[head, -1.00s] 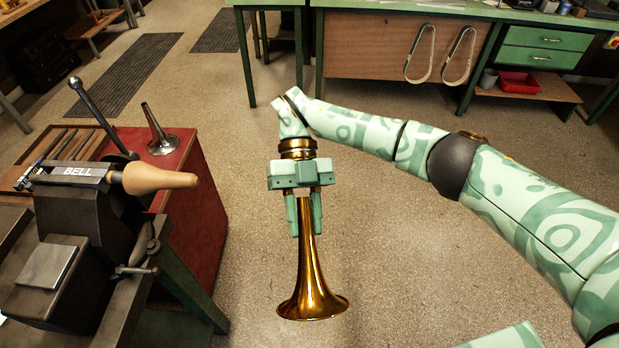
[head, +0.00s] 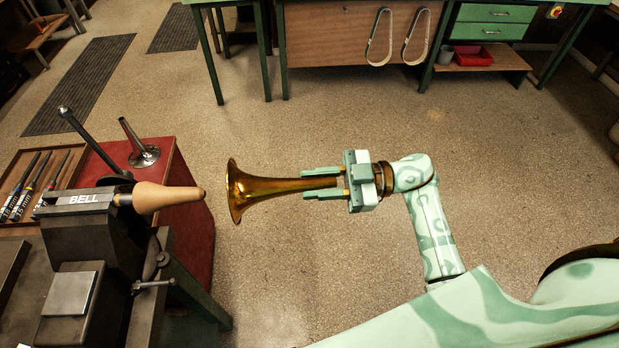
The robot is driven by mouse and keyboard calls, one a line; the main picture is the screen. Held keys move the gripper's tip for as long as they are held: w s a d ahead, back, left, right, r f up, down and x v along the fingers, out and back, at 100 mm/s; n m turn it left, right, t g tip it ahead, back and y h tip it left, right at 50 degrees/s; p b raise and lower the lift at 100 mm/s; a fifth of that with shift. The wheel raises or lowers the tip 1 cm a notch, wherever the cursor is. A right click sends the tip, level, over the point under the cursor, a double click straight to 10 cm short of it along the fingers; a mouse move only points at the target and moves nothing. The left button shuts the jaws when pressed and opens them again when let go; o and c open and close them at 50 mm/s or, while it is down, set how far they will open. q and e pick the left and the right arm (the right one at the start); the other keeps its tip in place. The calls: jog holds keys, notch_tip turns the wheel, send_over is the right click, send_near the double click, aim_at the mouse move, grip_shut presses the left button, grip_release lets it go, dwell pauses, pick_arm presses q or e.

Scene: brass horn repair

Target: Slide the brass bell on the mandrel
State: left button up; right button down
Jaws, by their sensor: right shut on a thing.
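The brass bell (head: 262,186) is held level in the air, its flared mouth facing left. My right gripper (head: 322,184) is shut on its narrow tube end, to the right of the flare. The mandrel (head: 166,197) is a tan tapered cone pointing right, clamped in a dark vise labelled BELL (head: 86,212) at the left. The bell's mouth is a short gap to the right of the mandrel's tip, roughly in line with it or slightly higher in the picture. The bell and mandrel are apart. My left gripper does not show.
A red cabinet (head: 198,236) stands behind the vise, with a metal cone on a round base (head: 144,155) on top. A tray of marked tools (head: 30,185) lies at the far left. A dark lever (head: 88,138) rises behind the mandrel. Open floor lies under the bell.

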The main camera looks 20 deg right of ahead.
aim_at(295, 187)
jog(key=shift+d, duration=0.2)
jog(key=shift+a+p, duration=0.15)
jog(key=shift+p, duration=0.3)
jog(key=shift+p+x, duration=0.35)
jog(key=shift+x, duration=0.45)
jog(key=shift+p+x, duration=0.4)
jog(key=shift+x, duration=0.95)
jog(key=shift+f, duration=0.15)
jog(key=shift+p, duration=0.35)
jog(key=shift+p, duration=0.35)
